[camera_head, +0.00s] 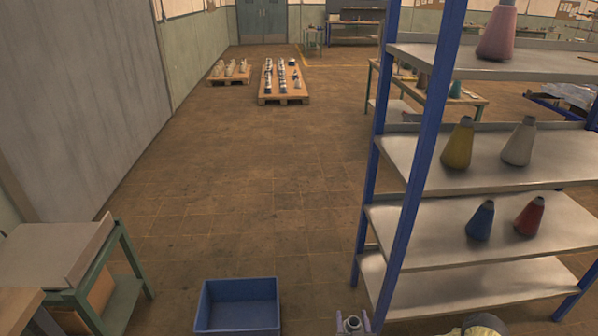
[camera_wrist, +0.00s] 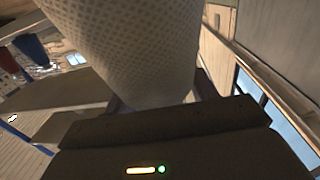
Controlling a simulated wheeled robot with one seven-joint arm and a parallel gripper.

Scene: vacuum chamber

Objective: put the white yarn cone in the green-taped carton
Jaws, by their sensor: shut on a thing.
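A pale, whitish yarn cone with a fine mesh pattern (camera_wrist: 135,45) fills the upper middle of the wrist view. My gripper (camera_wrist: 155,103) is shut on it, near its narrower end. In the head view my gripper (camera_head: 352,321) shows at the bottom edge, left of the shelf rack, with a small grey piece between its fingers; the rest is cut off. Another pale cone (camera_head: 519,143) stands upright on the rack beside a yellow one (camera_head: 458,145). I see no green-taped carton in either view.
The blue-posted rack (camera_head: 405,210) on the right also holds pink, blue and red cones. An empty-looking blue bin (camera_head: 238,304) is on the floor left of my gripper. A green-legged table (camera_head: 60,255) stands far left. The floor ahead is open.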

